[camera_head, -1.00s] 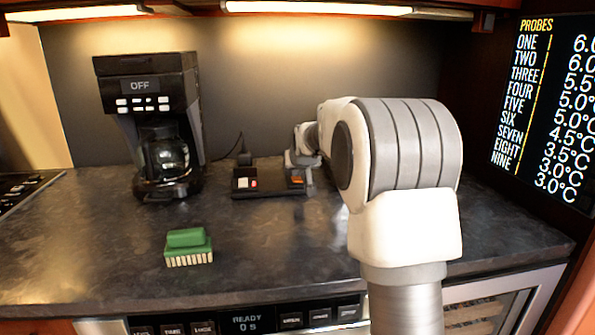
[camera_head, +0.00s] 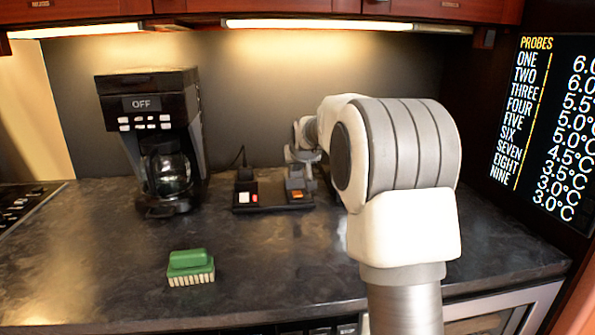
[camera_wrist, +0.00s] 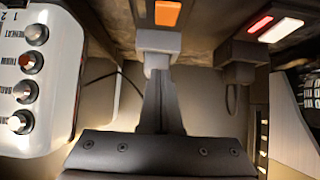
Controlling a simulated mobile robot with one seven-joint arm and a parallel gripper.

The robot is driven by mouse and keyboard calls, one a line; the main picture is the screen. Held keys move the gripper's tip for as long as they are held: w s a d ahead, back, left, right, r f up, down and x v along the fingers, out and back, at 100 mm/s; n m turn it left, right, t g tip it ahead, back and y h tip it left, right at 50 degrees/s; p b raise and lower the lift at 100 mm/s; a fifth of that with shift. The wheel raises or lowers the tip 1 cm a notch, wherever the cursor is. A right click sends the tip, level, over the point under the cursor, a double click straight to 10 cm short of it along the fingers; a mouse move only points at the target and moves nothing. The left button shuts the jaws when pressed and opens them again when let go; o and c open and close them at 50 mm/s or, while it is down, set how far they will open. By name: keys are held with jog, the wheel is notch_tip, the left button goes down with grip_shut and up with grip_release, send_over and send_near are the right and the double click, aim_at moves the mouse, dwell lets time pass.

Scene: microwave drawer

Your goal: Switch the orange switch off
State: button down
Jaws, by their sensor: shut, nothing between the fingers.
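In the head view my gripper (camera_head: 298,180) is small, directly behind or over the switch. Whether the switch is on or off is not clear.
A green brush (camera_head: 190,266) lies at the front. A knobbed appliance (camera_wrist: 30,70) flanks my gripper in the wrist view.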

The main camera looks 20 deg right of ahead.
jog(key=w+r+p+v, duration=0.1)
jog(key=v, duration=0.8)
jog(key=shift+r, duration=0.25)
